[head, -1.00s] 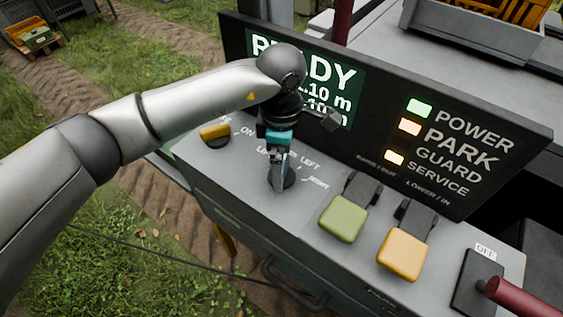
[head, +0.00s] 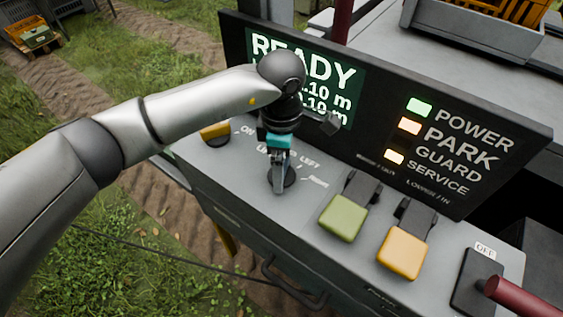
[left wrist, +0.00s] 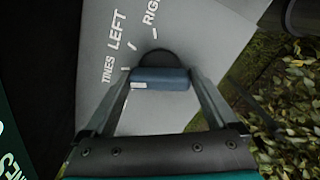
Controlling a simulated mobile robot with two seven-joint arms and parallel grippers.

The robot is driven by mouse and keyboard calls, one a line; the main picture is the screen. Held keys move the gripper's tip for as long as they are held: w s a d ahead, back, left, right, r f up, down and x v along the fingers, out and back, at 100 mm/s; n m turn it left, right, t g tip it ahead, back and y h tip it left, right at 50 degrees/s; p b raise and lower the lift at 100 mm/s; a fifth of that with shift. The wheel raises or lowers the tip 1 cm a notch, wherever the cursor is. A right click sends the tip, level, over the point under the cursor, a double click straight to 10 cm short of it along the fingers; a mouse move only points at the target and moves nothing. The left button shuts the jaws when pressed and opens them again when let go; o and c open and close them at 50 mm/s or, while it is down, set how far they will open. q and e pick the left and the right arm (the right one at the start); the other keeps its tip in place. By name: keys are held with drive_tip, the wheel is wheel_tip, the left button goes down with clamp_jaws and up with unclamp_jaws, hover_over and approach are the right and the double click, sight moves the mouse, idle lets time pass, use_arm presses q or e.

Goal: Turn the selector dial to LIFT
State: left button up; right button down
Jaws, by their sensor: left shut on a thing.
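The selector dial (head: 288,181) is a dark round knob on the grey console top, mostly covered by my left gripper (head: 279,184) in the head view. In the left wrist view my left gripper (left wrist: 160,76) is shut on the dial's blue-grey grip bar (left wrist: 165,79), one finger at each end. A small white mark shows at the bar's left end. White ticks and the words TINES LEFT (left wrist: 115,47) and RIGHT lie beyond it. The LIFT lettering is partly covered in the head view and cannot be read in the wrist view. My right gripper is not in view.
A yellow knob (head: 215,130) sits left of the dial. A green paddle (head: 343,218) and an orange paddle (head: 403,253) stand to its right, then a red handle (head: 520,296) by OFF. The display panel (head: 385,75), reading READY, rises close behind my gripper.

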use_arm(q)
drive_tip(key=n+b, duration=0.2)
drive_tip(key=n, duration=0.2)
drive_tip(key=shift+n+b, duration=1.05)
drive_tip(key=shift+n, duration=0.95)
drive_tip(key=shift+w+r, duration=0.1)
drive_tip(key=o, duration=1)
wheel_tip(320, 180, up, 15)
